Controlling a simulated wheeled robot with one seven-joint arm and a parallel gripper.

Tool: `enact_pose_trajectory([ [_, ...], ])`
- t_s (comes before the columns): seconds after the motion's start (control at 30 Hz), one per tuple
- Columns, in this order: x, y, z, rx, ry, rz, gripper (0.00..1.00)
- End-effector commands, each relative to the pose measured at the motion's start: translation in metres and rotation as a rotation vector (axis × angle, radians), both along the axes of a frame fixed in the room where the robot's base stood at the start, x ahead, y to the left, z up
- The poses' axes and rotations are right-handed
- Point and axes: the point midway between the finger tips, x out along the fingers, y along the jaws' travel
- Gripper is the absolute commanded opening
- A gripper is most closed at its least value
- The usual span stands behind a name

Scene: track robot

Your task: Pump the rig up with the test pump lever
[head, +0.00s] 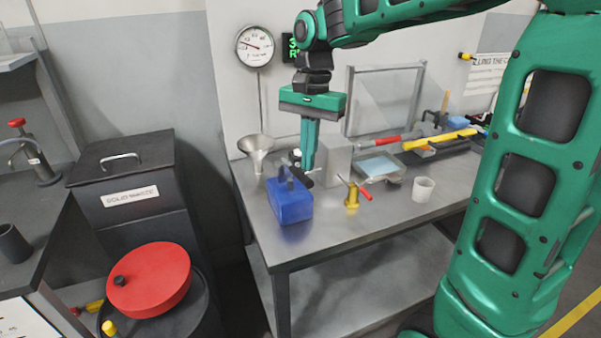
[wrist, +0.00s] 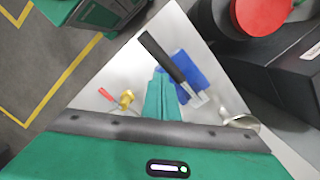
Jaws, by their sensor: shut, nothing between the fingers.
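The test pump is a blue box (head: 289,203) on the near left part of the steel bench. Its black lever (head: 297,176) lies over the top of the blue body. In the wrist view the lever shows as a black grip (wrist: 163,57) on a grey metal end, with the blue body (wrist: 190,72) beneath. My gripper (head: 307,168) points down close to the lever, its teal fingers together and empty. In the wrist view the fingertips (wrist: 160,75) lie beside the lever. I cannot tell whether they touch it. A round dial gauge (head: 254,46) hangs on the wall behind.
A metal funnel (head: 256,148) stands behind the pump. A yellow brass fitting with a red handle (head: 352,196) and a white cup (head: 422,189) stand to the right. A grey block (head: 335,162) is behind my fingers. A red-lidded drum (head: 150,280) stands left, off the bench.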

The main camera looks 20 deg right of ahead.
Motion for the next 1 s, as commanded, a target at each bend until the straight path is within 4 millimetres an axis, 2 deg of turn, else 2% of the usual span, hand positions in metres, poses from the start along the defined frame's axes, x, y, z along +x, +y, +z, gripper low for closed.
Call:
enact_pose_trajectory([
  [0.13,0.0,0.001,0.003,0.0,0.001,0.002,0.0],
  [0.27,0.002,0.0,0.017,0.001,-0.001,0.002,0.0],
  [0.47,0.005,-0.005,0.056,0.0,-0.003,0.001,0.0],
  [0.63,0.007,-0.007,0.081,0.0,-0.001,0.0,0.0],
  [1.0,0.009,-0.007,0.101,0.003,0.001,-0.001,0.0],
])
